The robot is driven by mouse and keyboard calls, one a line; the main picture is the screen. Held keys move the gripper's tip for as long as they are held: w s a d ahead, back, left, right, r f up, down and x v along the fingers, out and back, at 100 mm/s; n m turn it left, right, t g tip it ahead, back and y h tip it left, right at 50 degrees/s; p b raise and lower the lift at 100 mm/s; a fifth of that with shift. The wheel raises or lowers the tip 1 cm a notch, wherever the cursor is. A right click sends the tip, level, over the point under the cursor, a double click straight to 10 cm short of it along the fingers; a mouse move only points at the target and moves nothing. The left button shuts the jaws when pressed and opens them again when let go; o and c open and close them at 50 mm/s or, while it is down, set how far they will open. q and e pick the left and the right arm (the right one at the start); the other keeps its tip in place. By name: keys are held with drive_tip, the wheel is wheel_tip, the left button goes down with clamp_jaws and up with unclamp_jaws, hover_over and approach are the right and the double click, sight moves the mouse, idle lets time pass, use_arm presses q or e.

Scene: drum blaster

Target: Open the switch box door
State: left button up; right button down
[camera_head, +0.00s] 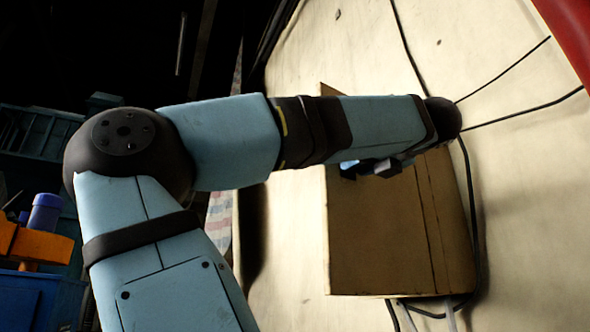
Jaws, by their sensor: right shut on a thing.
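The switch box (385,250) is a tan, worn box fixed to the pale wall, right of the middle. Its upper part is hidden behind my right arm. A tan corner (328,90) shows above the arm. I cannot tell which face is the door or how far it stands open. My right gripper (350,170) is partly hidden below my forearm, at the upper part of the box. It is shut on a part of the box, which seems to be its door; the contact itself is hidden. My left gripper is not in view.
Black cables (470,195) run over the wall and down beside the box. A red object (572,30) is at the top right corner. At the left are an orange item (42,246), a blue cylinder (45,212) and blue containers (25,298). The upper left is dark.

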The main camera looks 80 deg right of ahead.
drive_tip(key=shift+r, duration=0.1)
drive_tip(key=c, duration=0.8)
unclamp_jaws()
drive_tip(key=v, duration=0.7)
drive_tip(key=shift+s+a+b, duration=0.15)
drive_tip(key=shift+a+b, duration=0.05)
drive_tip(key=shift+b, duration=0.15)
